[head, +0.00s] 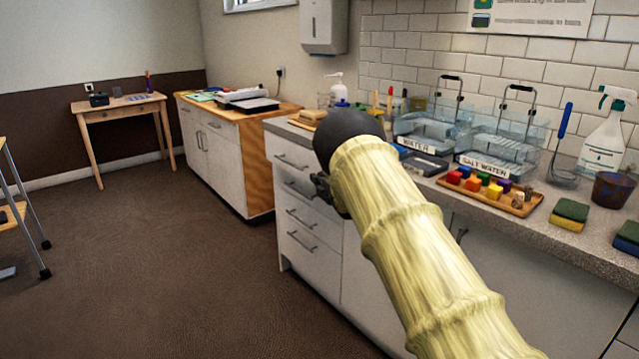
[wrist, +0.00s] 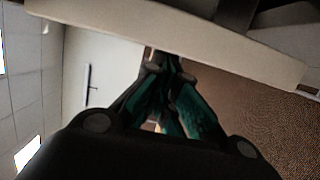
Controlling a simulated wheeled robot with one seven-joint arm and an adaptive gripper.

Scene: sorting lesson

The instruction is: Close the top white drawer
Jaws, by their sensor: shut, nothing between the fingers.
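The white drawer unit (head: 312,266) stands under the grey counter, with several drawers stacked one above another. The top white drawer (head: 284,149) has a dark bar handle, and its right part is hidden behind my arm. How far its front stands out from the unit is hard to tell. My gripper (head: 322,188) is in front of the upper drawers, mostly hidden by my wrist. In the wrist view my gripper (wrist: 165,78) has its fingers together and empty, close to a pale panel edge that crosses the top. Contact cannot be told.
The counter holds clear bins labelled WATER (head: 425,130) and SALT WATER (head: 500,150), a wooden tray (head: 522,208) of coloured blocks, sponges (head: 569,214) and a spray bottle (head: 604,145). A wooden-topped cabinet (head: 228,165) stands further left. The brown floor before the drawers is clear.

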